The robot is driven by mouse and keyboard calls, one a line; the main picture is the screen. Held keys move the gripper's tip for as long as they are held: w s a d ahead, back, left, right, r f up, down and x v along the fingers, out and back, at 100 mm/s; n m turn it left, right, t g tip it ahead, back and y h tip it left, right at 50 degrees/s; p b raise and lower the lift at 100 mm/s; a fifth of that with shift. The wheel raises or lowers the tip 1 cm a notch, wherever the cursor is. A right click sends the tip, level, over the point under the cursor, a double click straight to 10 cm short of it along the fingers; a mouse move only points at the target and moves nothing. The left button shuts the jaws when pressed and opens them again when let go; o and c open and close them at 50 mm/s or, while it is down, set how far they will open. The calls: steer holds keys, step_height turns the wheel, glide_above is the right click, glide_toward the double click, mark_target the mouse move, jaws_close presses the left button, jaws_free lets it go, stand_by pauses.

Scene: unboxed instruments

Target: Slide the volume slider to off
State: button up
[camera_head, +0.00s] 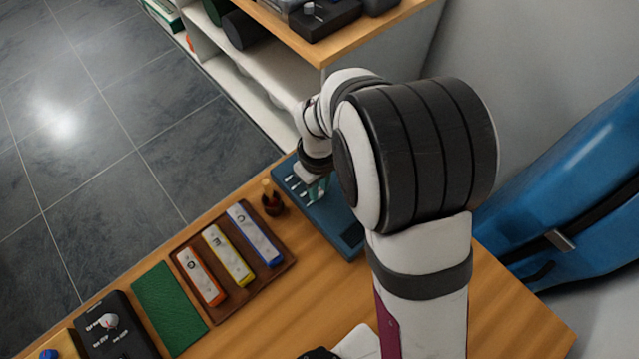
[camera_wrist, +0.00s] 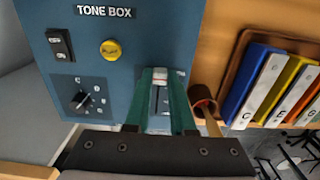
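The blue tone box (camera_wrist: 105,15) lies on the wooden table, its label readable in the wrist view. In the head view the box (camera_head: 345,232) is partly hidden by my arm. The volume slider (camera_wrist: 160,76) shows as a small pale cap with a dark slot below it, between my fingertips. My gripper (camera_wrist: 161,80) has two green fingers, one on each side of the cap. The fingers are apart, but I cannot tell whether they press on the cap. In the head view my gripper (camera_head: 316,187) is down at the box.
The box also has a black rocker switch (camera_wrist: 60,44), a yellow button (camera_wrist: 111,50) and a black knob (camera_wrist: 82,100). A brown cup with a stick (camera_head: 272,203) stands close beside it. A brown tray (camera_head: 232,300) holds coloured chime bars. A green mat (camera_head: 169,307) lies further left.

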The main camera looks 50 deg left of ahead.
jaws_close()
stand_by(1.0)
